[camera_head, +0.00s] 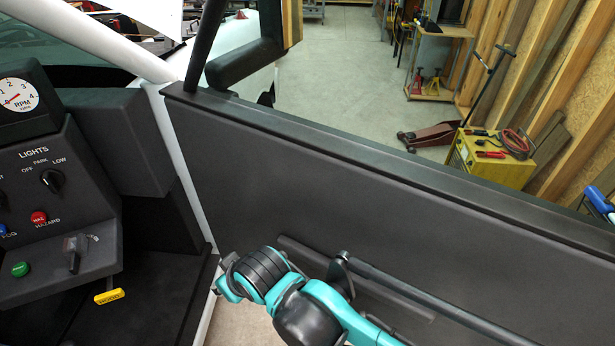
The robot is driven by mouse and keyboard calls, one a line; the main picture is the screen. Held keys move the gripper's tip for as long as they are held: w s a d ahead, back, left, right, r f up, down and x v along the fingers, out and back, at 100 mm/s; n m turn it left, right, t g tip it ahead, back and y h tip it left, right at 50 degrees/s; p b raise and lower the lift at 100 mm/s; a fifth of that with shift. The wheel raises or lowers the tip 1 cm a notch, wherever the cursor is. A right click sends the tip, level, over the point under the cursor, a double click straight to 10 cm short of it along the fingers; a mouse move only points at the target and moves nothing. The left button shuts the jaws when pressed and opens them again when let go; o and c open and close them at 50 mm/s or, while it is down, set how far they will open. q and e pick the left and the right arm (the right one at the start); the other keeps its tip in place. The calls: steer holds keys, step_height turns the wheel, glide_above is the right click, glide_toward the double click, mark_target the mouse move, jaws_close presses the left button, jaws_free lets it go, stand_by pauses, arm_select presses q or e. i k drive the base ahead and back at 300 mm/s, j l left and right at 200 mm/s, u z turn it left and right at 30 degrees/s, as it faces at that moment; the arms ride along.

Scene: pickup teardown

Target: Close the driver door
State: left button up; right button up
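The driver door (380,190) stands open, its dark grey inner panel facing me and running from the windshield pillar toward the lower right. A black pull bar (430,300) is fixed low on the panel, with a shallow ledge behind it. My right arm, teal and black, comes in from the bottom, in front of the panel. Its gripper (227,278) is near the door's hinge-side edge, left of the bar's upper mount. The fingers are small and partly hidden, so I cannot tell whether they touch the door. My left gripper is out of view.
The dashboard (60,190) with knobs and buttons fills the left. A yellow tag (109,296) hangs below it. Beyond the door are clear concrete floor (340,65), a red floor jack (428,135), a yellow charger box (490,160) and a wood-framed wall.

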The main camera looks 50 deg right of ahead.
mark_target(463, 151)
steer(key=j+z, duration=0.1)
steer(key=z, duration=2.2)
steer(key=k+l+u, duration=0.15)
steer(key=l, duration=0.15)
steer(key=l+u, duration=0.15)
steer(key=l, duration=0.15)
